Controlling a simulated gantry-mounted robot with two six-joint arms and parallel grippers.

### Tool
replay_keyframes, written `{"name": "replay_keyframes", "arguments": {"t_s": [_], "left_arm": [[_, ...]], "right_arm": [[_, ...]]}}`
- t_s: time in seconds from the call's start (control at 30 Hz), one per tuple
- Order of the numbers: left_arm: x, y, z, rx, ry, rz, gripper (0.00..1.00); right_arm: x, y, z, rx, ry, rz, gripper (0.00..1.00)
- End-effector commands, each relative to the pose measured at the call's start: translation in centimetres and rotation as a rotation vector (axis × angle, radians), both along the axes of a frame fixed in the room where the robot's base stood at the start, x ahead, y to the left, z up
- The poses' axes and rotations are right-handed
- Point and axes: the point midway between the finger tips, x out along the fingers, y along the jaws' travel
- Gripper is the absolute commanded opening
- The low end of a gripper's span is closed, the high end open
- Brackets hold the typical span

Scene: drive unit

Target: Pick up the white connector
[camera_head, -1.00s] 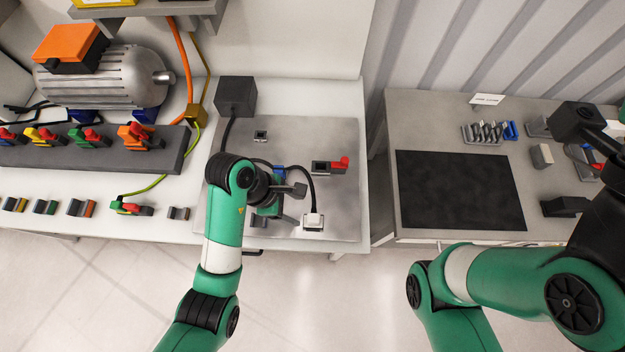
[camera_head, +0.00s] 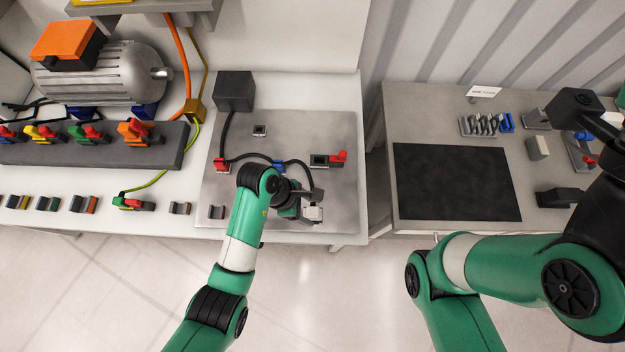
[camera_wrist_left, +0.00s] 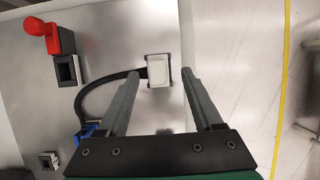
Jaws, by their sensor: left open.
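The white connector (camera_head: 312,214) sits near the front edge of the metal plate (camera_head: 338,197), at the end of a black cable. It also shows in the left wrist view (camera_wrist_left: 158,71), upright against a dark holder. My left gripper (camera_head: 316,201) is open over it. In the left wrist view, the open fingers (camera_wrist_left: 161,76) stand one on each side of the connector, and no contact is visible. The cable leaves past the left finger. My right arm (camera_head: 510,268) is at the right; its jaws are not clear.
A blue clip (camera_head: 279,166) and a red clip (camera_head: 221,165) hold the cable. A socket with a red lever (camera_head: 338,157) stands on the plate's right side. A dark box (camera_head: 235,91) is behind. The right table carries a black mat (camera_head: 457,182).

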Motion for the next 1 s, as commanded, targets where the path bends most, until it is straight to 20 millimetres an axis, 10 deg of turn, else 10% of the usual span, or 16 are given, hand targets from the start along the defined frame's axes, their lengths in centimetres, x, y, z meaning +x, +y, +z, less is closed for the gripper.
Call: {"name": "replay_keyframes", "arguments": {"t_s": [0.47, 0.83, 1.0], "left_arm": [[0.4, -1.3, -3.8, 0.001, 0.0, 0.0, 0.68], [0.4, -1.3, -3.7, 0.001, 0.0, 0.0, 0.01], [0.4, -1.3, -3.7, 0.001, 0.0, 0.0, 0.0]], "right_arm": [[0.0, 0.0, -1.3, 0.0, 0.0, 0.0, 0.66], [0.0, 0.0, -1.4, 0.0, 0.0, 0.0, 0.66], [0.0, 0.0, -1.4, 0.0, 0.0, 0.0, 0.66]]}}
